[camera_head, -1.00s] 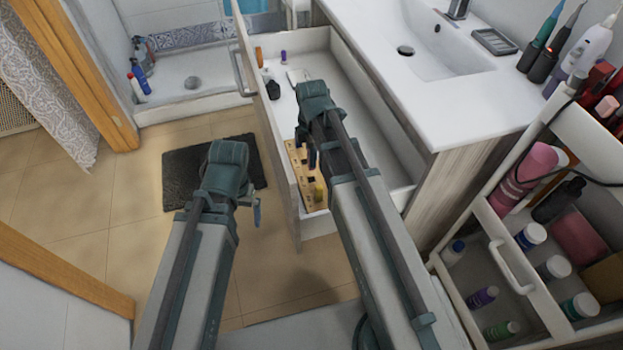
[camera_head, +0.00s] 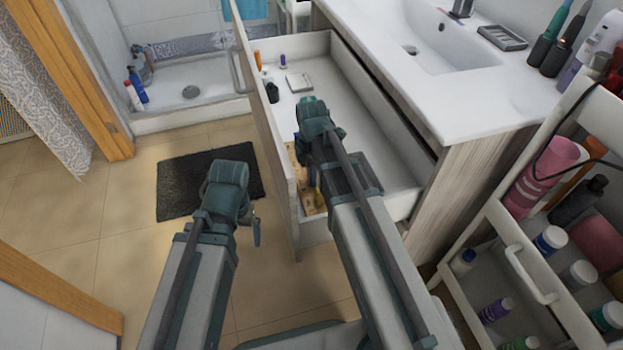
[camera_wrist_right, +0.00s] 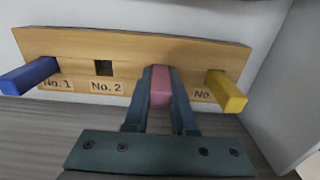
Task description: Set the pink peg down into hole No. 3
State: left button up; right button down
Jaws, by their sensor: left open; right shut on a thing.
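The wooden peg block (camera_wrist_right: 215,50) spans the right wrist view, and part of it shows in the open drawer in the head view (camera_head: 309,203). My right gripper (camera_wrist_right: 160,76) is shut on the pink peg (camera_wrist_right: 160,92), in line with the block between the No. 2 label and the right-hand label. The peg's far end and hole No. 3 are hidden, so I cannot tell whether it is inserted. A blue peg (camera_wrist_right: 28,75) stands at No. 1. Hole No. 2 (camera_wrist_right: 103,68) is empty. A yellow peg (camera_wrist_right: 228,92) stands at the right. My left gripper (camera_head: 256,230) is open outside the drawer.
The drawer's front panel (camera_head: 268,150) stands between my two arms. A white case (camera_head: 299,82) and small items lie at the drawer's far end. The cosmetics cart (camera_head: 520,235) stands at the right. A dark mat (camera_head: 185,182) lies on the floor at left.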

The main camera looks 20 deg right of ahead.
jog(key=shift+f, duration=0.15)
jog(key=c, duration=0.7)
grip_release()
jog(key=shift+c, duration=0.2)
jog(key=shift+r, duration=0.25)
notch_tip(320, 180, up, 12)
jog(key=p, duration=1.2)
